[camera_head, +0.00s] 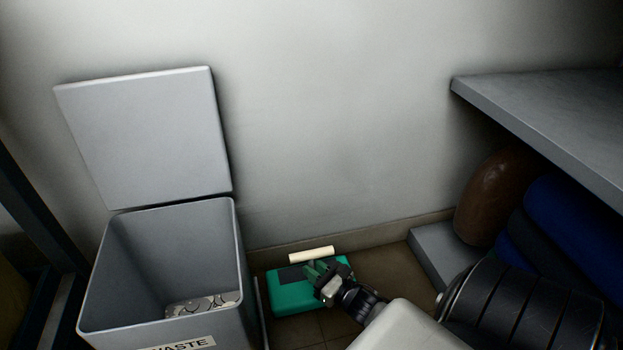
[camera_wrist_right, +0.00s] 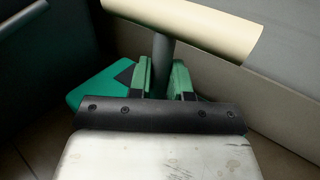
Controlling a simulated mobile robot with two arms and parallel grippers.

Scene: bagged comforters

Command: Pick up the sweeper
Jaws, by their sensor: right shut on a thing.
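The sweeper shows a cream crossbar handle (camera_head: 311,254) near the wall and a teal body (camera_head: 293,296) with a dark patch, low at the floor. In the right wrist view a grey stem (camera_wrist_right: 163,62) runs down from the cream handle (camera_wrist_right: 185,25). My right gripper (camera_head: 315,269) is shut on this stem just below the handle, with one green finger on each side. The teal body (camera_wrist_right: 100,88) lies beyond the fingers. Where the stem meets the body is hidden. My left gripper is not in view.
A grey waste bin (camera_head: 241,272) with its lid (camera_head: 145,135) raised stands left of the sweeper and holds some round flat pieces. A grey shelf (camera_head: 550,115) juts out at the right, with a brown rounded object (camera_head: 492,195) and blue bundles (camera_head: 575,215) below. Wall (camera_head: 330,130) behind.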

